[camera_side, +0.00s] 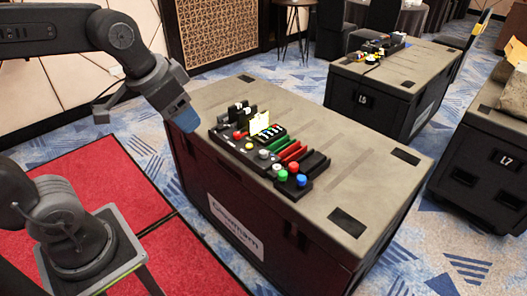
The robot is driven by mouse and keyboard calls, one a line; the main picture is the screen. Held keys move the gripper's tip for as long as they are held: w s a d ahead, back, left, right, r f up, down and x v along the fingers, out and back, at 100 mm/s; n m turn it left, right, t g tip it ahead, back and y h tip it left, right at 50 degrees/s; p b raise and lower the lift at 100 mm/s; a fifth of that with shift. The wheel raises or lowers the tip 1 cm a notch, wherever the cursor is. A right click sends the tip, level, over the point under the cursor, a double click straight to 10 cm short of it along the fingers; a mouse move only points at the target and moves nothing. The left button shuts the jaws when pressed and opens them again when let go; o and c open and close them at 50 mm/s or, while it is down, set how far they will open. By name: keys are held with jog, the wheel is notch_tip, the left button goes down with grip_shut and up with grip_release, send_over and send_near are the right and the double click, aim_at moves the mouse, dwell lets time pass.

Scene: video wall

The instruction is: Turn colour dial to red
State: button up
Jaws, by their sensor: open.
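A black control panel (246,152) lies on top of the near case. A pale knob (264,154) sits further left. My gripper (182,116) has a blue end and hangs at the case's left edge, left of the panel, apart from the knobs. Its jaws are open; their details are small.
The near case (350,160) has a grey top, with free room to the right of the panel. Green, red and black bars stand on the panel beside the knobs. Two more cases, one labelled L6 (365,100) and one L7 (505,160), stand behind and right. A red mat (105,180) lies left.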

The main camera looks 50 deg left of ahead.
jog(key=w+a+m+g, duration=0.1)
jog(key=w+a+m, duration=0.1)
jog(key=w, duration=0.9)
jog(key=m+g, duration=0.4)
jog(key=m, duration=0.3)
send_over(264, 152)
notch_tip(264, 152, down, 21)
notch_tip(264, 152, down, 14)
jog(key=shift+a, duration=0.1)
jog(key=c, duration=0.9)
jog(key=shift+n, duration=0.3)
